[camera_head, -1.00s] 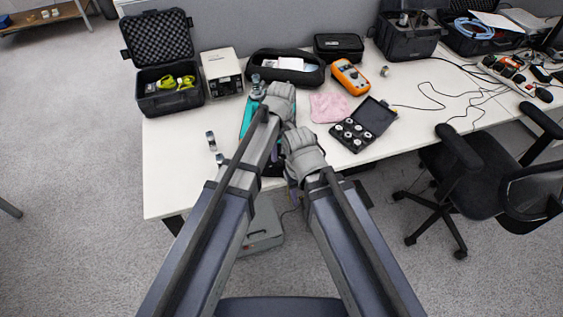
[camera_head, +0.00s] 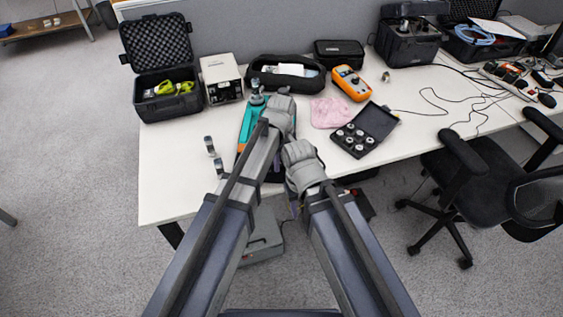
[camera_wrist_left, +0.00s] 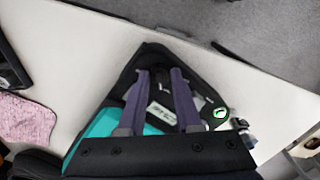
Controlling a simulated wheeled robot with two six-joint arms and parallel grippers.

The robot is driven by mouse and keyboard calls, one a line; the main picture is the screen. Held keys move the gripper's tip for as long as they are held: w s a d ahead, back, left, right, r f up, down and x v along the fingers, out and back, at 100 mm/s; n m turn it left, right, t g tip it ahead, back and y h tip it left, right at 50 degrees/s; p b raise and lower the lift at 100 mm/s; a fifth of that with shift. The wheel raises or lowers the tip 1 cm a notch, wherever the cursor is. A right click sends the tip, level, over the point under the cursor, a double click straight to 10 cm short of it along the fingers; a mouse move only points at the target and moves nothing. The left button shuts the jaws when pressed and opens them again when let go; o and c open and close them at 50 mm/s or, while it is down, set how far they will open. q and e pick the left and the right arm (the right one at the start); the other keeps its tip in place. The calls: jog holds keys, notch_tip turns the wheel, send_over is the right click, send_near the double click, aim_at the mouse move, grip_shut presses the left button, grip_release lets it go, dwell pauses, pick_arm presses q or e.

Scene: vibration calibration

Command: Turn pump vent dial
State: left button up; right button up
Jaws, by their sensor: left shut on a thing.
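The teal and black pump (camera_head: 245,126) stands on the white desk, partly hidden behind my left arm in the head view. In the left wrist view, the teal pump body (camera_wrist_left: 103,124) lies below and left of the fingers, with a black face and a small green round part (camera_wrist_left: 220,113) to the right. My left gripper (camera_wrist_left: 160,76) reaches over this black face, its two fingers closed on a small dark part, seemingly the vent dial, whose shape is mostly hidden. My right gripper (camera_head: 303,166) is near the desk's front edge; its fingertips are hidden.
An open black case of round weights (camera_head: 366,130), a pink cloth (camera_head: 330,112) and an orange multimeter (camera_head: 351,82) lie to the right. Small metal pieces (camera_head: 210,146) stand to the left. A chair (camera_head: 487,180) is at the right front. The desk's left front is mostly clear.

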pick_arm(q)
grip_shut()
jog(key=shift+m, duration=0.3)
jog(key=m, duration=0.3)
jog(key=shift+m, duration=0.3)
jog(key=m, duration=0.4)
jog(key=shift+m, duration=0.3)
jog(key=m, duration=0.4)
jog(key=shift+a, duration=0.1)
jog(key=shift+m, duration=2.5)
